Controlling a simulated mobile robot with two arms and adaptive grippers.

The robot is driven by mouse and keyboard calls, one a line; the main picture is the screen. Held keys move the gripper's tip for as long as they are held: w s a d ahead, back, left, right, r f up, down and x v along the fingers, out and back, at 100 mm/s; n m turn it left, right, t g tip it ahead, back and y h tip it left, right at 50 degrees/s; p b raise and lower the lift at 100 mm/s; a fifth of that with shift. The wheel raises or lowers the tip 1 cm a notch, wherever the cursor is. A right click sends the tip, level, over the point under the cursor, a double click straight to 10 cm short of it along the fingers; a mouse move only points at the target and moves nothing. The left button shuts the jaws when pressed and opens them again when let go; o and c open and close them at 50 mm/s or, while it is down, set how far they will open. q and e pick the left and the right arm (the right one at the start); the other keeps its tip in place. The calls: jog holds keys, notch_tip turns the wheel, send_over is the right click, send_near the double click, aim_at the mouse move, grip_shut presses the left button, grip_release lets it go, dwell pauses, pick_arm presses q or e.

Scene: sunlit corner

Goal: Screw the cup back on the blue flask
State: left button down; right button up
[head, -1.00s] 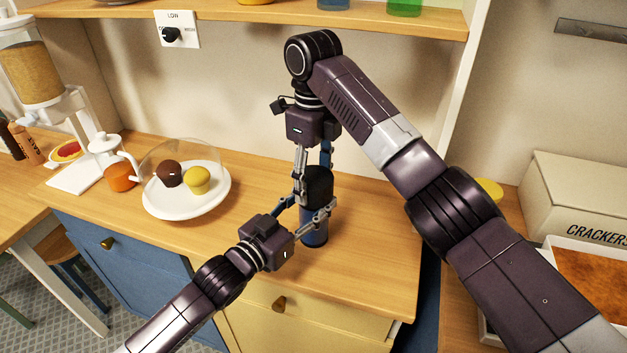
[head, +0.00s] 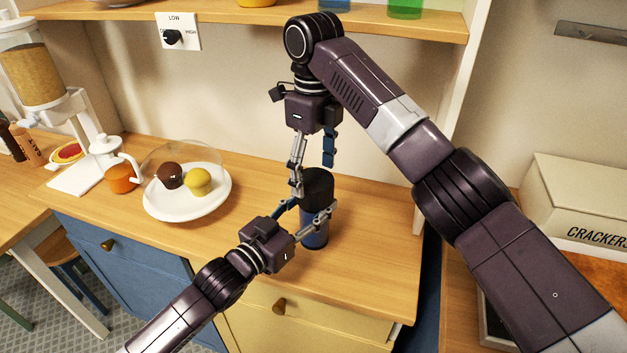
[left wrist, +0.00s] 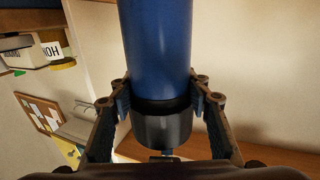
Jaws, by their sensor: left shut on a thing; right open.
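The blue flask (head: 315,239) stands upright on the wooden counter near its front edge. The black cup (head: 318,187) sits on top of it; how tightly it is seated cannot be told. My left gripper (head: 309,214) is shut around the flask's upper part, a finger on each side. In the left wrist view, which looks upside down, the blue body (left wrist: 156,50) fills the top and the dark cup end (left wrist: 162,128) lies below it, between the fingers. My right gripper (head: 313,179) points down over the cup, open, one finger overlapping the cup's left edge in the picture.
A white plate (head: 160,210) with two muffins under a clear dome stands left of the flask. A crackers box (head: 580,190) is at right. The counter right of the flask is clear.

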jog(key=shift+r, duration=0.75)
jog(key=shift+o, duration=0.2)
